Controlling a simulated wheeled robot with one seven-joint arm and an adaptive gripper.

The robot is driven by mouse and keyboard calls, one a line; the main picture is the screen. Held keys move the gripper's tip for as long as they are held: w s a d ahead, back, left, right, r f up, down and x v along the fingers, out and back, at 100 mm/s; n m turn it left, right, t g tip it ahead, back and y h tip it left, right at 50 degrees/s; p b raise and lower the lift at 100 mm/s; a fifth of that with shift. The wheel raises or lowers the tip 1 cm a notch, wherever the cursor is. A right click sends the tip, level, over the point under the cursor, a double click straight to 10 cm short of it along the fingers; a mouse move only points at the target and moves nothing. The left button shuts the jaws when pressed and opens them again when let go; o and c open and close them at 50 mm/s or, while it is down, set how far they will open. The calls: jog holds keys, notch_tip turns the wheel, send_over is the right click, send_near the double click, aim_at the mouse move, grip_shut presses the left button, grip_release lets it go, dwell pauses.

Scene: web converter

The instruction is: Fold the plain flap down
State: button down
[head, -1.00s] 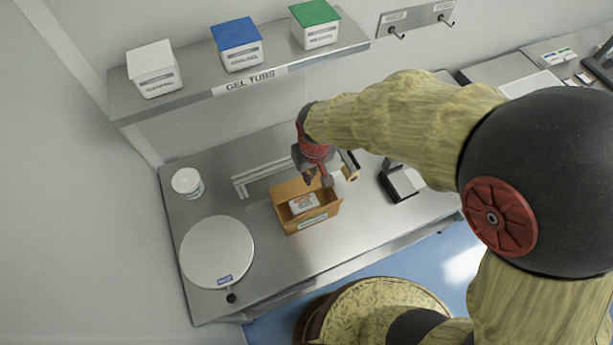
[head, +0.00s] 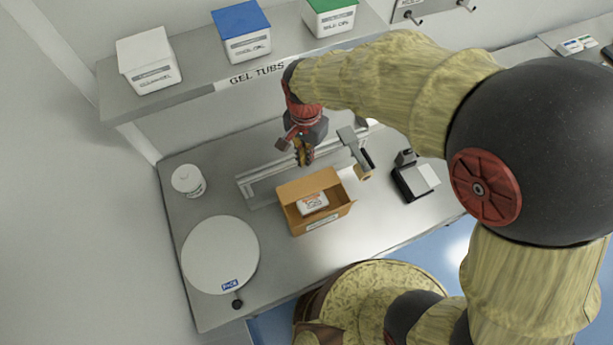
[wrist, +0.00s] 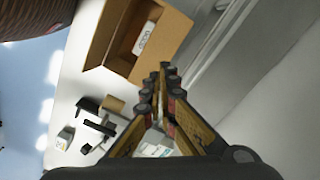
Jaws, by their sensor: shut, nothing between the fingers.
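An open brown cardboard box (head: 318,222) stands on the steel bench, with a white printed packet (head: 311,202) inside. A plain flap (head: 308,184) stands up along the box's back edge, and a label shows on the front side. In the wrist view the box (wrist: 105,32) is at the top, with the packet (wrist: 144,38) in it. My gripper (head: 305,160) is shut and empty, just behind and above the back flap, apart from it as far as I can see. The wrist view shows its fingertips (wrist: 165,68) together near the box's edge.
A tape dispenser (head: 354,150) stands right of the box, and a dark device (head: 414,178) further right. A round white plate (head: 220,255) and a white tub (head: 188,181) are at left. A metal frame (head: 262,180) lies behind the box. A shelf (head: 180,97) with tubs hangs above.

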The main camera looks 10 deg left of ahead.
jog(key=m, duration=0.6)
send_near(311, 193)
jog(key=shift+g, duration=0.3)
jog(key=f, duration=0.6)
jog(key=shift+w+a+f+p, duration=0.15)
jog(key=shift+w+f+p, duration=0.2)
jog(key=shift+w+p, duration=0.05)
jog(key=shift+f, duration=0.15)
jog(key=shift+s+f+b, duration=0.2)
jog(key=shift+f+b, duration=0.3)
jog(key=shift+f, duration=0.25)
jog(key=shift+s+d+f, duration=0.1)
jog(key=shift+s+d, duration=0.1)
jog(key=shift+d, duration=0.05)
